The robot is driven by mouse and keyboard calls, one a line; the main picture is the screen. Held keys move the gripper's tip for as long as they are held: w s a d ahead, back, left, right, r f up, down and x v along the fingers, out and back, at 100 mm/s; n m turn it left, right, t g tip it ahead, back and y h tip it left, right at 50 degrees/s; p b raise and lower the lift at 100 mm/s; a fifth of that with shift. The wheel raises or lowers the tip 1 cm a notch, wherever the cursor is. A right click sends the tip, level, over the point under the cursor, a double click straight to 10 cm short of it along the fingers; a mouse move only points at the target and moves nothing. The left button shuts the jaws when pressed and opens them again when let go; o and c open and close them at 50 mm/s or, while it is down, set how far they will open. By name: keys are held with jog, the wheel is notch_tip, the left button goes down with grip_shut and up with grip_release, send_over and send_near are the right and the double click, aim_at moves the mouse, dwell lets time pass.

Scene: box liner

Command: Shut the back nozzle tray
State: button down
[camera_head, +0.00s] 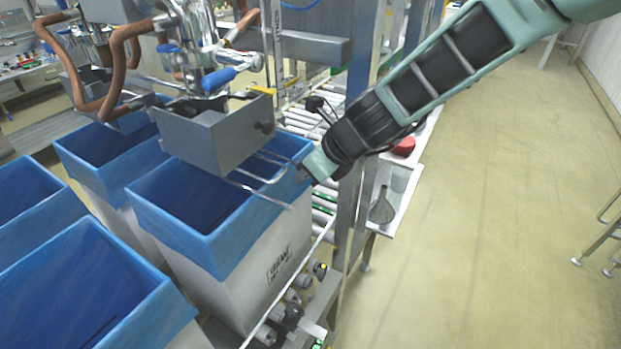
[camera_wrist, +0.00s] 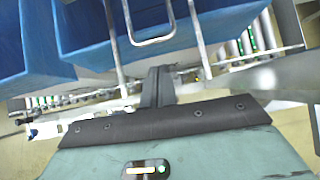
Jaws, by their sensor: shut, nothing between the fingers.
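A grey metal nozzle tray (camera_head: 218,138) hangs under the near nozzle, above a blue-lined box. Bent metal rods (camera_head: 262,182) stick out below it toward my arm. They also show as a U-shaped loop and long bars in the wrist view (camera_wrist: 150,38). My gripper (camera_head: 308,172) is just right of the rod ends, beside the box's rim. In the wrist view my gripper (camera_wrist: 160,75) has its dark fingers together with nothing between them, below the loop. A second grey tray (camera_head: 92,80) is farther left, partly hidden by hoses. I cannot tell whether the rods touch my gripper.
Several boxes with blue liners (camera_head: 85,285) stand close together on the left. A steel post (camera_head: 352,215) and a side shelf with a red item (camera_head: 403,147) are close to my arm.

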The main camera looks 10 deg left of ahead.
jog(key=v, duration=0.9)
jog(key=s+d+f+n+g+h+b, duration=0.1)
jog(key=s+d+f+n+h+b, duration=0.2)
jog(key=s+d+f+n+b, duration=0.5)
jog(key=s+d+f+n+g+h+b, duration=0.1)
jog(key=s+d+f+n+h+b, duration=0.2)
jog(key=s+d+f+n+b, duration=0.6)
jog(key=s+d+n, duration=0.2)
jog(key=s+n, duration=0.4)
jog(key=n, duration=0.7)
jog(key=shift+s+d+f+g, duration=0.25)
jog(key=shift+f+g, duration=0.1)
jog(key=shift+g, duration=0.05)
